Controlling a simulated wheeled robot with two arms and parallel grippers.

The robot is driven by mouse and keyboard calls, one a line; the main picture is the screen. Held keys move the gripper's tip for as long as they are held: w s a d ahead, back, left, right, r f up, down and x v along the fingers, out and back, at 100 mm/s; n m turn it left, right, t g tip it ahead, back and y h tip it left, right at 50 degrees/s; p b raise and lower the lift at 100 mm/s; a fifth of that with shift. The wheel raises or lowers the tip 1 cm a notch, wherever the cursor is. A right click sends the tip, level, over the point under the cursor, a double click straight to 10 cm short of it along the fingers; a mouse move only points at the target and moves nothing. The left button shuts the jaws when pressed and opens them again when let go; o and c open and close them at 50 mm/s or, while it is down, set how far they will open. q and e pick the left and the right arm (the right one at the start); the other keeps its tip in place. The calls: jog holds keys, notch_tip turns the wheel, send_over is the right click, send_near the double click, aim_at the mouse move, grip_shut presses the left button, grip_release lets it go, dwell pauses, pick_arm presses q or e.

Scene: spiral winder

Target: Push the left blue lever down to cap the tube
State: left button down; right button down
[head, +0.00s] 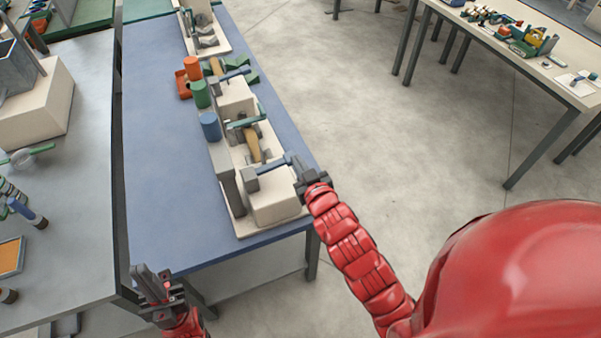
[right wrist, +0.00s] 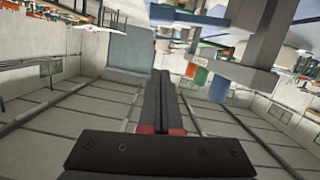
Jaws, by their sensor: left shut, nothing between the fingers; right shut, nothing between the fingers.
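The winder (head: 240,222) is a cream-based machine along the right edge of the blue table. A blue lever (head: 272,166) with a grey block at its left end crosses its near end, and a second blue lever (head: 235,74) is farther back. I cannot tell which is the task's left one. My right gripper (head: 310,180), shut and empty, is at the right end of the near lever; I cannot tell whether they touch. Its closed fingers (right wrist: 161,100) show in the right wrist view. My left gripper (head: 150,285) is shut and empty, off the table's near-left corner. No tube is clearly visible.
Blue (head: 210,126), green (head: 201,94) and orange (head: 192,69) cylinders stand along the machine's left side. The blue tabletop (head: 160,180) left of them is clear. A grey table (head: 85,200) with other equipment is at left; open floor lies right.

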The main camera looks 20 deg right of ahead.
aim_at(272, 166)
jog(key=w+f+b, duration=0.5)
jog(key=w+b, duration=0.1)
jog(key=b, duration=0.1)
jog(key=shift+w+d+f, duration=0.25)
jog(key=shift+w+f, duration=0.05)
jog(key=shift+w, duration=0.05)
